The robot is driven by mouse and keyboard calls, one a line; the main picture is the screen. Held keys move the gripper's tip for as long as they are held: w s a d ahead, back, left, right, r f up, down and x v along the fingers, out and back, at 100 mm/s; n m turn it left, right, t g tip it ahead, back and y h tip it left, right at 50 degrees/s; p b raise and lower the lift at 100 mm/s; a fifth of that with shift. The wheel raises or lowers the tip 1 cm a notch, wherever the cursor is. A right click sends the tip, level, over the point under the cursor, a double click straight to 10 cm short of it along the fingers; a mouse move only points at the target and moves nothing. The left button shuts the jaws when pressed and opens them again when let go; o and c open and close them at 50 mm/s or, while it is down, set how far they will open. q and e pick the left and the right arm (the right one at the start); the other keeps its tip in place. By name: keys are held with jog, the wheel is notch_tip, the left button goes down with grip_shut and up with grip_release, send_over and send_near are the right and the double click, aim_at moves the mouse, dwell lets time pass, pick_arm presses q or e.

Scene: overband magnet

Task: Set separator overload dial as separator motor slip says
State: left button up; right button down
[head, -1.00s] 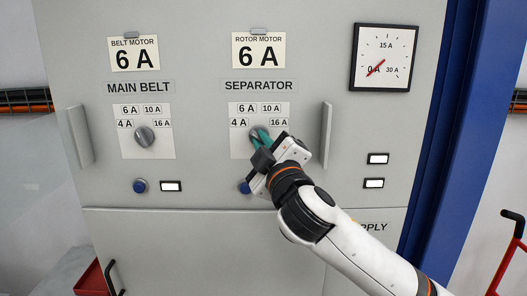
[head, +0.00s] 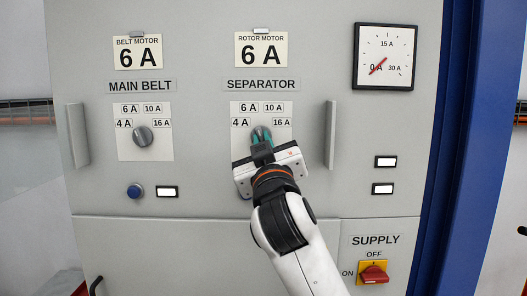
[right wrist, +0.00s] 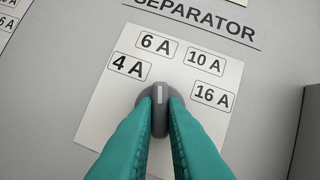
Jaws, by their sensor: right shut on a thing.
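The separator dial (right wrist: 160,97) is a grey round knob with a raised grip and a white mark. In the right wrist view the mark points up towards the 6 A label (right wrist: 157,43), between 4 A (right wrist: 128,66) and 10 A (right wrist: 203,62). The slip (head: 261,50) above the SEPARATOR plate reads ROTOR MOTOR 6 A. My right gripper (head: 261,137) is shut on the dial's grip, its green fingers (right wrist: 137,140) on either side. In the head view the gripper partly hides the dial. My left gripper is out of view.
Left of it is the MAIN BELT dial (head: 142,137) under a BELT MOTOR 6 A slip (head: 138,52). A vertical handle (head: 330,135) stands close right of the separator plate. A gauge (head: 384,57) and a red SUPPLY switch (head: 373,275) are further right.

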dwell(0.4)
jog(key=c, duration=1.5)
grip_release()
jog(key=b+v, duration=0.4)
jog(key=v, duration=0.8)
